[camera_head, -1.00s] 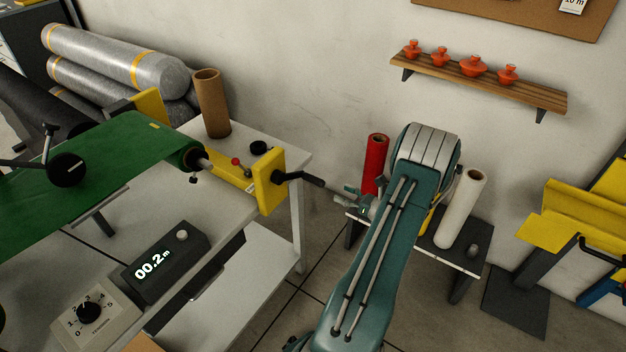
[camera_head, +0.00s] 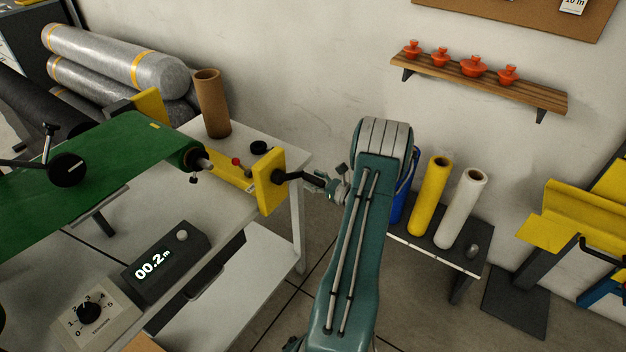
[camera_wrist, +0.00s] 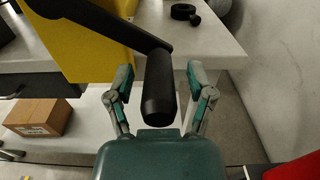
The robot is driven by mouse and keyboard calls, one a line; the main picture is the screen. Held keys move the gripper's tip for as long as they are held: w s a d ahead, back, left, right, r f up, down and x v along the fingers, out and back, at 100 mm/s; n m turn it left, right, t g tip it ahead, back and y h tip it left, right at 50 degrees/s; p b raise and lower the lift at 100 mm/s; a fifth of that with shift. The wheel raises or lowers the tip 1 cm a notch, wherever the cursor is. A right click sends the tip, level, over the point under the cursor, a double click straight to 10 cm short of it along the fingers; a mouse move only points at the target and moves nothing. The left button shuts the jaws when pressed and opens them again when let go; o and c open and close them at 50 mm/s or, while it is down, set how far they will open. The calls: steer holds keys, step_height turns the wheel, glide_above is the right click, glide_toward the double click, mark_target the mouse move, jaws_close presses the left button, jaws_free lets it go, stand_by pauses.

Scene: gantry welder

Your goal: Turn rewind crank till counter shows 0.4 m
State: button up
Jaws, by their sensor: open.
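The rewind crank (camera_head: 299,176) is a black arm and handle on a yellow bracket (camera_head: 269,182) at the table's right end. In the wrist view its black handle (camera_wrist: 158,88) lies between the two teal fingers of my gripper (camera_wrist: 160,84). The fingers stand apart on either side of the handle, with gaps showing. In the head view my gripper (camera_head: 335,189) is at the handle's end, partly hidden by my arm. The counter (camera_head: 164,263) is a dark box with a knob, and it reads 00.2 m. Green sheet (camera_head: 95,158) lies over the table toward a roll beside the bracket.
A dial box (camera_head: 95,312) sits in front of the counter. A cardboard tube (camera_head: 211,103) stands on the table's back corner. Yellow (camera_head: 431,192) and white (camera_head: 461,208) rolls stand on a low bench at right. A cardboard box (camera_wrist: 38,117) lies on the lower shelf.

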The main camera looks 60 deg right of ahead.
steer(key=shift+w, duration=0.15)
jaws_close()
steer(key=shift+a+f+m, duration=0.2)
steer(key=shift+f+m, duration=0.1)
steer(key=shift+f, duration=0.05)
steer(key=a+f+m, duration=0.5)
steer(key=a+m, duration=0.3)
steer(key=m, duration=0.2)
steer(key=a+r+m, duration=0.6)
steer(key=a+m, duration=0.4)
steer(key=m, duration=0.1)
steer(key=shift+a+m, duration=0.35)
steer(key=shift+m, duration=0.05)
stand_by(0.4)
